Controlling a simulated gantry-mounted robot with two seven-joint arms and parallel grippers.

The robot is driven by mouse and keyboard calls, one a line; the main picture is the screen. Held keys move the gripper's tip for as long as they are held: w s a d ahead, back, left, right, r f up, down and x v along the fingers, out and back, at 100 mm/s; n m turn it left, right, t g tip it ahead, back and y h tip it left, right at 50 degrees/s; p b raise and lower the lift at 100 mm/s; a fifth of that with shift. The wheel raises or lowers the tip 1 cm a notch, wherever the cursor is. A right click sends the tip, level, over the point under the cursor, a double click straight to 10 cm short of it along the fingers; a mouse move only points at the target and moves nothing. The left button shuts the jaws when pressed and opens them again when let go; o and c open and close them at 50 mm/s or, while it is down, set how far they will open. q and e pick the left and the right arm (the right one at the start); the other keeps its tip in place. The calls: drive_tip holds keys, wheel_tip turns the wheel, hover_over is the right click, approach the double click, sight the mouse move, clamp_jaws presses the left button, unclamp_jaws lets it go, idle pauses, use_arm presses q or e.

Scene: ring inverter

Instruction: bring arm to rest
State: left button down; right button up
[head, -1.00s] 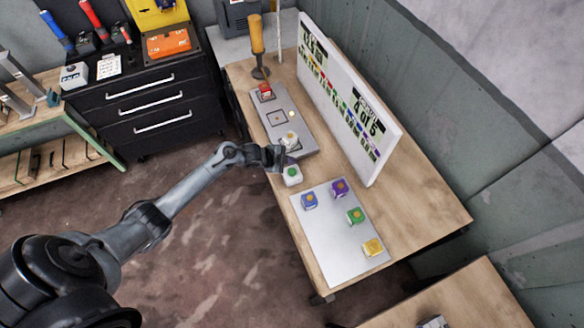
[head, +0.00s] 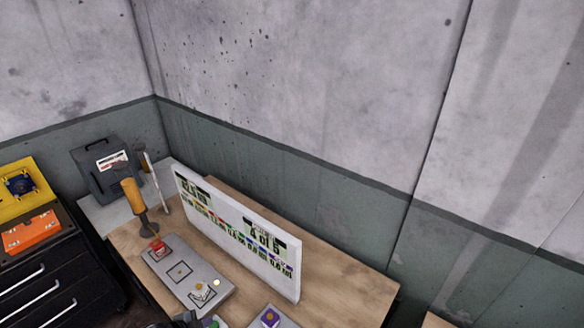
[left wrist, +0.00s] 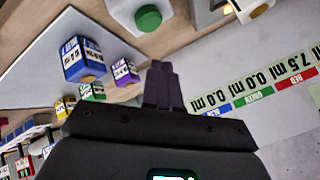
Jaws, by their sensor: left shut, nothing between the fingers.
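My left gripper (head: 185,318) is only just in the head view at the bottom edge, dark and beside the front end of the grey control panel (head: 172,278). In the left wrist view its two dark fingers (left wrist: 162,85) are closed together with nothing between them. A round green top (left wrist: 148,18) shows close by. The rest of my left arm is out of view, and my right gripper is not seen.
A white upright board (head: 238,235) with coloured labels stands on the wooden table (head: 335,290). The panel carries a red button (head: 158,247). An orange-topped lamp (head: 132,195) stands behind it. Concrete walls close off the back, and black drawers (head: 45,290) stand at left.

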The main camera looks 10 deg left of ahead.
use_arm(q)
drive_tip(key=s+d+g+h+p, duration=0.1)
drive_tip(key=s+d+p, duration=0.4)
drive_tip(key=s+d, duration=1)
drive_tip(key=s+r+n+g+y+p, duration=0.1)
drive_tip(key=s+r+n, duration=0.4)
drive_tip(key=r, duration=0.6)
drive_tip(key=s+r+n+g+y+p, duration=0.2)
drive_tip(key=s+r+n, duration=0.4)
drive_tip(key=r, duration=0.6)
drive_tip(key=shift+s+a+r+g+y, duration=0.3)
drive_tip(key=shift+s+a+y, duration=0.1)
drive_tip(key=shift+s+y, duration=0.25)
